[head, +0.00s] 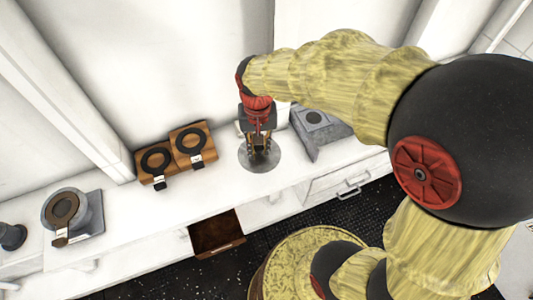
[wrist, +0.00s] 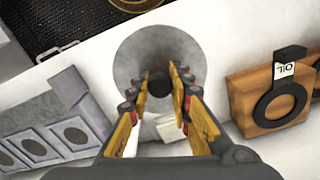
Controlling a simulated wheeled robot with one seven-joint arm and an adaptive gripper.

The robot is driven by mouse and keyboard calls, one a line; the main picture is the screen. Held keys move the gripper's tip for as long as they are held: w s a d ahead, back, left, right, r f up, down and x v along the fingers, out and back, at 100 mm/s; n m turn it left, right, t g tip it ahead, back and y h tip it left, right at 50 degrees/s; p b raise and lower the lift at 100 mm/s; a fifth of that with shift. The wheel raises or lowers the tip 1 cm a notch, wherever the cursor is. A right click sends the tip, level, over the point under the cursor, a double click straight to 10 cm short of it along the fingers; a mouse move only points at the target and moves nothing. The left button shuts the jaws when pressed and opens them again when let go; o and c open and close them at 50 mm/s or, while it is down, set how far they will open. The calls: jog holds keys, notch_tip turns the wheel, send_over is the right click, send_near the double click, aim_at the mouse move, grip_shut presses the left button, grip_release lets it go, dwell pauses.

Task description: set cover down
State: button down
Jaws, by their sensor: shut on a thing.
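The cover is a round grey metal disc (head: 272,160) with a dark knob in the middle. It lies low over the white counter, near the counter's front edge; I cannot tell whether it touches the surface. My gripper (head: 259,148) points straight down above the disc, with its fingers shut around the knob. In the wrist view the disc (wrist: 140,48) fills the top middle, and the gripper (wrist: 158,88) has its yellow fingers on either side of the dark knob. The fingers partly hide the knob and the disc's near part.
A wooden block (head: 172,158) with black rings and tags, one reading OIL, stands left of the disc. A grey block (head: 328,138) with a dark circle stands right. An open brown drawer (head: 215,236) juts out below the counter (head: 125,222).

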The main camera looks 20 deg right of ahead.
jog(key=d+f, duration=0.1)
jog(key=w+d+f, duration=0.1)
jog(key=f, duration=0.1)
jog(key=d+f, duration=0.1)
jog(key=shift+w+f, duration=0.15)
jog(key=shift+w, duration=0.25)
jog(key=shift+w+d+f+b, duration=0.15)
jog(key=shift+f+b, duration=0.1)
jog(key=shift+f, duration=0.7)
jog(key=shift+w+d+f+b, duration=0.1)
jog(key=shift+f+b, duration=0.15)
jog(key=shift+f, duration=0.7)
jog(key=shift+f, duration=0.1)
jog(key=c, duration=1.7)
grip_release()
jog(key=shift+o, duration=0.4)
